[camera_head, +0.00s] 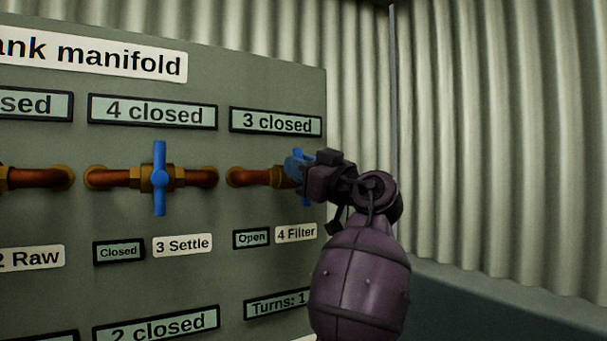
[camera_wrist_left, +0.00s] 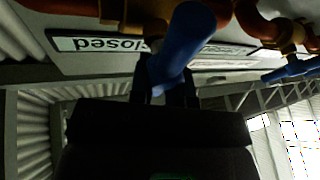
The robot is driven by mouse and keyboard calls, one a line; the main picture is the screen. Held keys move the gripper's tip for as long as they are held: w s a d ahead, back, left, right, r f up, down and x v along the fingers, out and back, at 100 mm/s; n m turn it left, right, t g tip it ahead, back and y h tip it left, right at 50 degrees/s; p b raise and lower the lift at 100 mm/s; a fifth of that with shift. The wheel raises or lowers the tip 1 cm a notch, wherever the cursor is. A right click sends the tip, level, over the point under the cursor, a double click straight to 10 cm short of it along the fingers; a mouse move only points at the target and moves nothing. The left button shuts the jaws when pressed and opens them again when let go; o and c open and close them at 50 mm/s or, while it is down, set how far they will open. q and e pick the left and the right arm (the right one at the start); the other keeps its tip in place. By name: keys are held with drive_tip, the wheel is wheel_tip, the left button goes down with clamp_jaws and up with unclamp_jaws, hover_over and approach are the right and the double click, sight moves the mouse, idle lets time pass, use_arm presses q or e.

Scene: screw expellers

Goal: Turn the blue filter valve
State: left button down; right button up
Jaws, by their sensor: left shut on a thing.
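The blue filter valve handle (camera_head: 298,160) is on the copper pipe at the right end of the panel, above the label "4 Filter" (camera_head: 296,233). Its tag beside that label reads "Open" (camera_head: 251,239). My left gripper (camera_head: 308,176) is shut on this handle and hides most of it. In the left wrist view the blue handle (camera_wrist_left: 190,40) runs down between the two dark fingers (camera_wrist_left: 165,80). The display above the valve reads "3 closed" (camera_head: 276,122). My right gripper is in neither view.
Left of it, the blue settle valve handle (camera_head: 159,178) stands upright, tagged "Closed" (camera_head: 118,252), under a "4 closed" display (camera_head: 153,112). A display below the filter label reads "Turns: 1" (camera_head: 277,305). Right of the panel is a corrugated wall (camera_head: 500,130) with open space before it.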

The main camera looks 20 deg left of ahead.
use_arm(q)
drive_tip(key=n, duration=0.1)
drive_tip(key=n+g, duration=0.1)
drive_tip(key=n, duration=0.1)
drive_tip(key=n+g+b, duration=0.1)
drive_tip(key=shift+s+a+f+h, duration=0.2)
drive_tip(key=shift+f+h, duration=0.1)
drive_tip(key=shift+h, duration=0.1)
drive_tip(key=shift+s+a+f+n+g+h+b, duration=0.1)
drive_tip(key=shift+n+g+h, duration=0.25)
drive_tip(key=shift+n, duration=0.7)
drive_tip(key=shift+s+a+f+n+g+h+b, duration=0.15)
drive_tip(key=shift+n+h, duration=0.3)
drive_tip(key=shift+n, duration=0.65)
drive_tip(key=shift+s+d+n+g+h+b, duration=0.1)
drive_tip(key=shift+n+g+h, duration=0.25)
drive_tip(key=shift+n, duration=0.7)
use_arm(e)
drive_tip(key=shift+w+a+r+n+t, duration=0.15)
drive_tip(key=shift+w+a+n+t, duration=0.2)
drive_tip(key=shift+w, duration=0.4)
use_arm(q)
drive_tip(key=shift+a, duration=0.1)
drive_tip(key=c, duration=1.1)
unclamp_jaws()
